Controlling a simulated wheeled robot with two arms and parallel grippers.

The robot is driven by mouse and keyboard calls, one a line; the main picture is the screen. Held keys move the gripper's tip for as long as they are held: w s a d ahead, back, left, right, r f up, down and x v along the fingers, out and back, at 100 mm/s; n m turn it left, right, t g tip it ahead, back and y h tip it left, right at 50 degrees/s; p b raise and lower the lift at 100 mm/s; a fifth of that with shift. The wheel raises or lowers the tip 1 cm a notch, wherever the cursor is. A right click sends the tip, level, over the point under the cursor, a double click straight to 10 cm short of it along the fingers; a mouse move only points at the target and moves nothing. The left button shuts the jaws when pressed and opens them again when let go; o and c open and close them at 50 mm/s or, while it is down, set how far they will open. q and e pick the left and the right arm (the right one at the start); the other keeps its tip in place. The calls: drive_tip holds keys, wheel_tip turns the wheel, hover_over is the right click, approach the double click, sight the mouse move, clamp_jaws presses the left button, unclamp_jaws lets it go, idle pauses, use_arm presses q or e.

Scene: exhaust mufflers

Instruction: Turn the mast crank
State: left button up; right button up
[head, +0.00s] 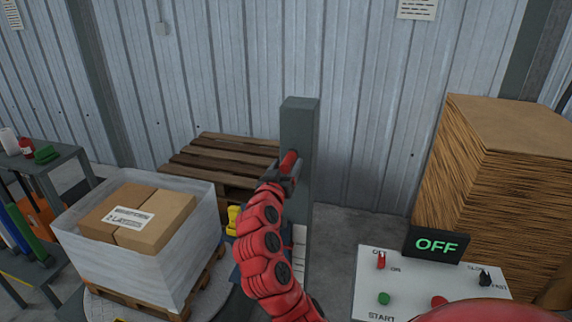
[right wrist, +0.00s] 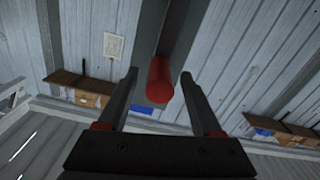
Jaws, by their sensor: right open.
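The grey mast (head: 300,132) stands upright in the middle of the head view. A red crank handle (head: 289,160) shows near its face, partly hidden by my right gripper (head: 283,179). In the right wrist view the round red end of the crank handle (right wrist: 160,82) lies between the two dark fingers of my right gripper (right wrist: 160,92). The fingers are open, with a gap on each side of the handle. They do not visibly touch it. My left gripper is not in view.
A wrapped pallet load of boxes (head: 78,238) stands on a turntable at left. A control panel (head: 400,297) with an OFF display (head: 436,244) is at lower right, before a cardboard stack (head: 480,170). Wooden pallets (head: 225,150) lie behind the mast. A side table (head: 60,158) stands at far left.

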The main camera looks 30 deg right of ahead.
clamp_jaws()
idle(1.4)
